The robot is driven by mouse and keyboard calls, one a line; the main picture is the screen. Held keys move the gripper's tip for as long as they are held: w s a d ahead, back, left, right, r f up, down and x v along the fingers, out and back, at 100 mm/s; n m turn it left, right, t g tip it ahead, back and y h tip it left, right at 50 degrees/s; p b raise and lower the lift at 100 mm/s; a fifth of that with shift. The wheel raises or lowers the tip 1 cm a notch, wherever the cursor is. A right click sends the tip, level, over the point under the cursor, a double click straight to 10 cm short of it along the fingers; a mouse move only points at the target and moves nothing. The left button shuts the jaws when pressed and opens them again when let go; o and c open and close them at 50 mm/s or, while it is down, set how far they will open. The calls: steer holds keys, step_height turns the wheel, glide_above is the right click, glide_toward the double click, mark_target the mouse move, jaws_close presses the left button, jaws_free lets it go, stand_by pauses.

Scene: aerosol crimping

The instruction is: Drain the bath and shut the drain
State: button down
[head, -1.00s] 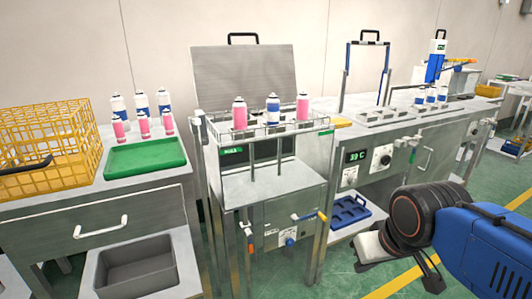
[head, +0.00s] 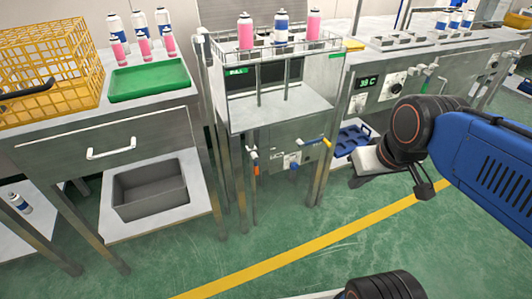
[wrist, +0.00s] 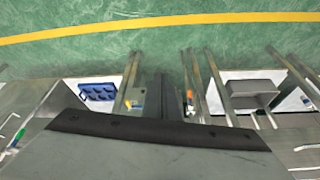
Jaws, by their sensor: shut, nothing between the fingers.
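The bath (head: 283,113) is a steel tank at the centre of the head view. A green display (head: 236,71) on it seems to read FULL. A wire rack (head: 262,54) above it holds two pink cans and one blue-and-white can. I cannot tell the valve positions. My gripper (head: 357,181) is shut and empty, to the right of and apart from these. Its dark fingers (wrist: 163,95) also show in the wrist view.
A table (head: 60,150) at left holds a yellow crate (head: 45,60), a green tray (head: 148,82) and several cans. A grey bin (head: 150,190) sits on its lower shelf. A blue tray (head: 355,138) lies right of the bath. The green floor in front is clear.

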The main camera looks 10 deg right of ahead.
steer(key=w+a+f+n+g+y, duration=0.1)
steer(key=w+a+f+n+y, duration=0.15)
steer(key=w+a, duration=0.55)
steer(key=n+y, duration=0.1)
steer(key=y, duration=0.3)
glide_toward(255, 164)
steer(key=shift+g, duration=0.4)
steer(key=d, duration=0.1)
steer(key=w+d+f, duration=0.1)
steer(key=d+f, duration=0.1)
steer(key=d, duration=0.1)
steer(key=shift+w, duration=0.25)
steer(key=x, duration=1)
